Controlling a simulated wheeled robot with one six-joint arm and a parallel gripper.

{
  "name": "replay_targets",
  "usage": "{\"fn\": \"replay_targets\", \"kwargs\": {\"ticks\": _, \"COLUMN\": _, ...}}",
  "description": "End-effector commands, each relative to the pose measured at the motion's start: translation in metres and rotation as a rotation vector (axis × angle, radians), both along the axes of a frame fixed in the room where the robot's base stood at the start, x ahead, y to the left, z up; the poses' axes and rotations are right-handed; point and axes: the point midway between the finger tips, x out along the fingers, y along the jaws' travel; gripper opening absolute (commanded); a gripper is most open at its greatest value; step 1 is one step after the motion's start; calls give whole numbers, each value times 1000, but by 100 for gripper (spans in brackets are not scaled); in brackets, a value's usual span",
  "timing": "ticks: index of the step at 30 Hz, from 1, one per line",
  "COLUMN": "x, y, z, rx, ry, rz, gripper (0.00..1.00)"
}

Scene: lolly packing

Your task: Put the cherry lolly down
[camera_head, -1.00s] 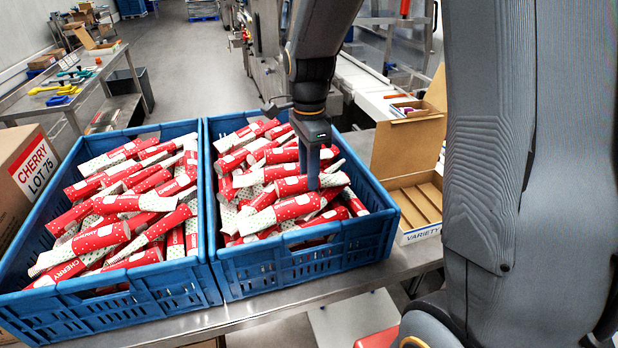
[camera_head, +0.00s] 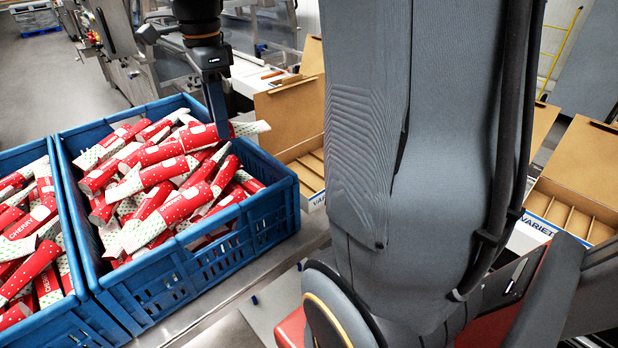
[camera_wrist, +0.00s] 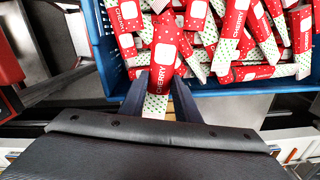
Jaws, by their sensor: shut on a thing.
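My gripper (camera_head: 217,108) is shut on a cherry lolly (camera_head: 203,136), a red wrapped pack with white dotted ends. It holds the lolly lengthwise over the back right of the right blue crate (camera_head: 240,240). In the wrist view my two fingers (camera_wrist: 158,100) pinch the lolly (camera_wrist: 163,62) from both sides. Its printed red part points into the picture, and its white dotted end lies between the fingers. The crate beneath is heaped with similar cherry lollies (camera_head: 150,178). I cannot tell whether the held lolly touches the heap.
A second blue crate (camera_head: 75,312) of cherry lollies stands at the left. An open cardboard variety box (camera_head: 312,190) with dividers stands just right of the right crate. Another open variety box (camera_head: 560,215) is at the far right. A metal table edge (camera_head: 215,312) runs in front.

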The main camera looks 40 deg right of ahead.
Motion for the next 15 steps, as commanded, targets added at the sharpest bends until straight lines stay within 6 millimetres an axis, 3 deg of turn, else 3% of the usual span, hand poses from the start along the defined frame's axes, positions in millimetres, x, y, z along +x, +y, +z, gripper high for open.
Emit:
{"fn": "replay_targets", "kwargs": {"ticks": 1, "x": -5, "y": -23, "z": -10, "rx": -1, "ry": -3, "rz": -82, "gripper": 6}}
{"fn": "replay_targets", "kwargs": {"ticks": 6, "x": -32, "y": -83, "z": -25, "rx": -4, "ry": -5, "rz": -340, "gripper": 6}}
{"fn": "replay_targets", "kwargs": {"ticks": 15, "x": -95, "y": -167, "z": -51, "rx": -9, "ry": -11, "rz": -784, "gripper": 6}}
